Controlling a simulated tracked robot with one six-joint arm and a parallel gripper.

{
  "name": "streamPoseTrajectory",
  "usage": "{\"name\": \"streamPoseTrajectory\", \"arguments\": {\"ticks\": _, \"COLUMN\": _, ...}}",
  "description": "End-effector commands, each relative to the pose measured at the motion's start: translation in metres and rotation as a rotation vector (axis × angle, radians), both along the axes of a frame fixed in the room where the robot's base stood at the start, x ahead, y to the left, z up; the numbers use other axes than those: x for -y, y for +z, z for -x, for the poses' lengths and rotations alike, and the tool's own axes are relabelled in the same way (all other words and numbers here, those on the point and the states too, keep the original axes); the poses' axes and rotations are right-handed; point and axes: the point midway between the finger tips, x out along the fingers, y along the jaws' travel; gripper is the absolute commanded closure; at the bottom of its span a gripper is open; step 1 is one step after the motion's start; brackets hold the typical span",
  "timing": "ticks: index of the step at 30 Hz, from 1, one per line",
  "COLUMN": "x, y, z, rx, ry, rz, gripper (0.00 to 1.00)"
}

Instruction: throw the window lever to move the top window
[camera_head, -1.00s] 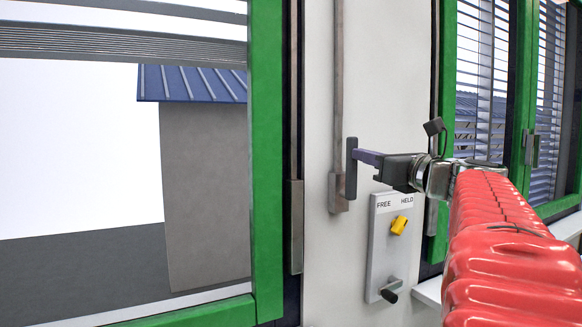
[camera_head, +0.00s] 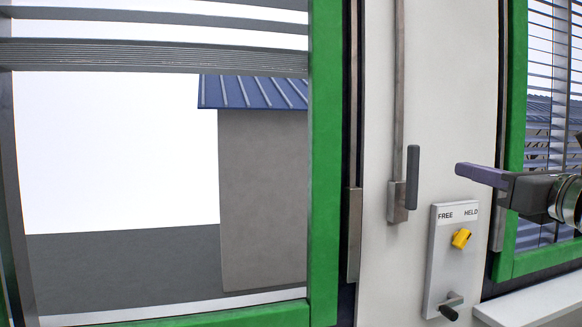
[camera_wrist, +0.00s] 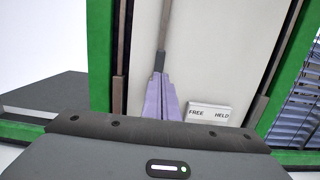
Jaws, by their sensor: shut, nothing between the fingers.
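The window lever (camera_head: 413,178) is a dark grey upright handle on a metal bracket at the foot of a long vertical rod (camera_head: 399,90) on the white wall strip. My gripper (camera_head: 463,170) is to the right of the lever in the head view, with a visible gap between them. Its purple fingers are shut and empty and point left, toward the lever. The top window's moving part cannot be made out.
Green window frames (camera_head: 324,160) stand on both sides. Blinds (camera_head: 160,55) hang at the upper left. A sill (camera_head: 535,303) juts out at lower right.

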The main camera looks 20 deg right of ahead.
Motion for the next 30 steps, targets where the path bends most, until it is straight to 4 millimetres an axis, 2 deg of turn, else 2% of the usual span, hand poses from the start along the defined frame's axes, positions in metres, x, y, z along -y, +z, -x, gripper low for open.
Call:
{"name": "streamPoseTrajectory", "arguments": {"ticks": 6, "x": -0.002, "y": 0.000, "z": 0.019, "rx": 0.000, "ry": -0.001, "rz": 0.001, "gripper": 1.00}}
{"name": "streamPoseTrajectory", "arguments": {"ticks": 11, "x": -0.003, "y": 0.000, "z": 0.023, "rx": 0.000, "ry": 0.001, "rz": 0.001, "gripper": 1.00}}
{"name": "streamPoseTrajectory", "arguments": {"ticks": 25, "x": -0.004, "y": 0.000, "z": 0.022, "rx": -0.002, "ry": 0.005, "rz": 0.003, "gripper": 1.00}}
{"name": "streamPoseTrajectory", "arguments": {"ticks": 30, "x": -0.015, "y": -0.011, "z": 0.007, "rx": -0.044, "ry": 0.031, "rz": 0.047, "gripper": 1.00}}
